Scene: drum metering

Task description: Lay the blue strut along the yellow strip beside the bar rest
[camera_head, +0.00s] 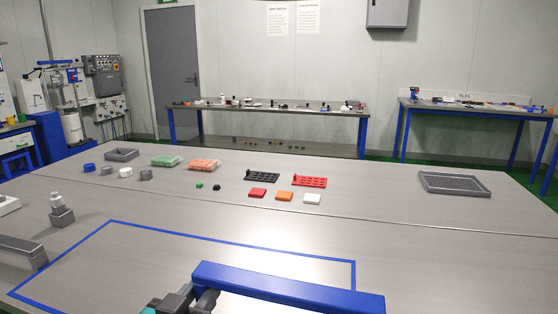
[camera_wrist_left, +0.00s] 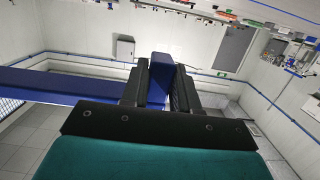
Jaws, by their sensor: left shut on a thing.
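The blue strut (camera_head: 290,287) is a long square bar, held up at the near edge of the head view, running rightward and slightly toward me. My left gripper (camera_head: 204,292) is shut on it close to its left end. In the left wrist view, the strut (camera_wrist_left: 60,86) passes between the two dark fingers (camera_wrist_left: 160,85) and extends to the left. The lower part of the gripper is cut off in the head view. I see no yellow strip. A long grey bar-shaped piece (camera_head: 20,250) lies at the left edge; I cannot tell whether it is the bar rest. My right gripper is not in view.
A blue taped outline (camera_head: 230,243) marks a largely bare area of the grey table. A grey block with a pale top (camera_head: 62,213) stands left of it. Farther back are small coloured blocks, red (camera_head: 310,180) and black racks (camera_head: 262,176), and a grey tray (camera_head: 454,183).

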